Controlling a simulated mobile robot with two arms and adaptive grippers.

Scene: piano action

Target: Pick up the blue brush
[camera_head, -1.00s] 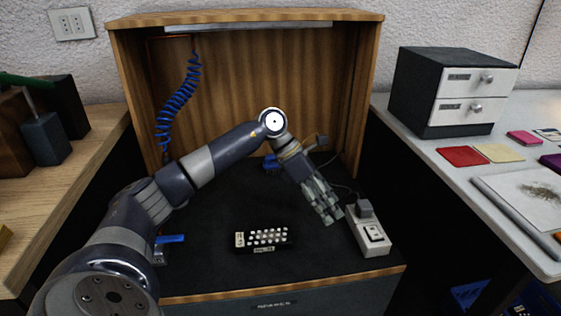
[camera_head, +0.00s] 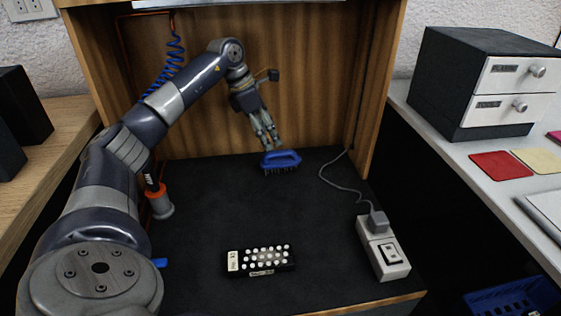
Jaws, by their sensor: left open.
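The blue brush (camera_head: 281,160) lies at the back of the black work surface, near the wooden back panel, with its dark bristles facing down. My left gripper (camera_head: 272,145) points down just above the brush's handle, with its fingers open. From this view I cannot tell whether the fingertips touch the brush. My right gripper does not show.
A black block with white pegs (camera_head: 261,260) sits at the front of the black surface (camera_head: 240,205). A power strip (camera_head: 384,248) with a plug and cable stands at the right. An orange-collared grey holder (camera_head: 160,201) stands at the left. Wooden walls enclose the back and sides.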

